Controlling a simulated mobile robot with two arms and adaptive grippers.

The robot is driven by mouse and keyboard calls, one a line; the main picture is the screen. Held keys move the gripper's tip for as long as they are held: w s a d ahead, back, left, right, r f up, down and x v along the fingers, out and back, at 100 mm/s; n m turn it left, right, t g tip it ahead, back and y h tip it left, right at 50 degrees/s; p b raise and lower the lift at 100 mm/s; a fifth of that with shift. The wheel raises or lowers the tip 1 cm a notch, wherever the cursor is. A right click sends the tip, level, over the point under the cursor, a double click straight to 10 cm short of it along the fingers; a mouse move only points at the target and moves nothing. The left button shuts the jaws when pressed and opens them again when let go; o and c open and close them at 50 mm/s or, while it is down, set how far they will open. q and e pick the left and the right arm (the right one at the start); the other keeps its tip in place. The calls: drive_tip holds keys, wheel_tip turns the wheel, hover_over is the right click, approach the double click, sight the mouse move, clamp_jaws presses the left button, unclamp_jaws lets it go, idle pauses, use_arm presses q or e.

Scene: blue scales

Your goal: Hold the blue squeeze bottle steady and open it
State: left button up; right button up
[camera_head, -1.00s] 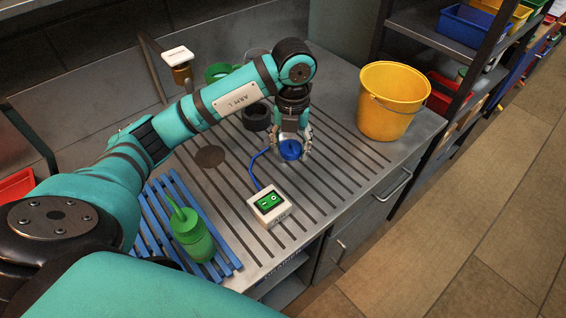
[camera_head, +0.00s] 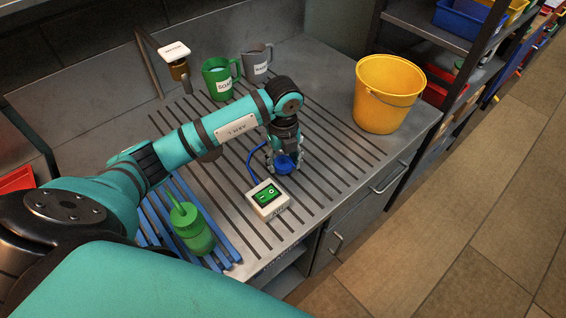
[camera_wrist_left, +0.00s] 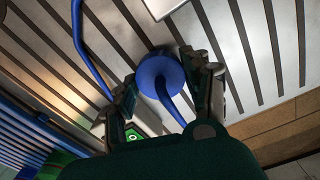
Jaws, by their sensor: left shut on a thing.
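My left gripper (camera_head: 285,165) points down over the slatted metal counter, its fingers on both sides of a round blue piece (camera_head: 284,161). In the left wrist view the blue piece (camera_wrist_left: 155,72) is a disc with a curved blue spout (camera_wrist_left: 172,106) towards my palm, between the fingers of the left gripper (camera_wrist_left: 163,85). It looks like the blue squeeze bottle's nozzle top. No bottle body shows below it, and I cannot tell whether it touches the counter. A green squeeze bottle (camera_head: 193,231) stands on a blue slatted rack (camera_head: 222,240). My right gripper is not in view.
A green mug (camera_head: 219,80), a grey mug (camera_head: 256,62) and a yellow bucket (camera_head: 389,94) stand farther back. The counter right of the gripper is clear.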

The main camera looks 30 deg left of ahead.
use_arm(q)
drive_tip(key=shift+f, duration=0.95)
drive_tip(key=shift+f, duration=0.1)
drive_tip(key=o, duration=1.3)
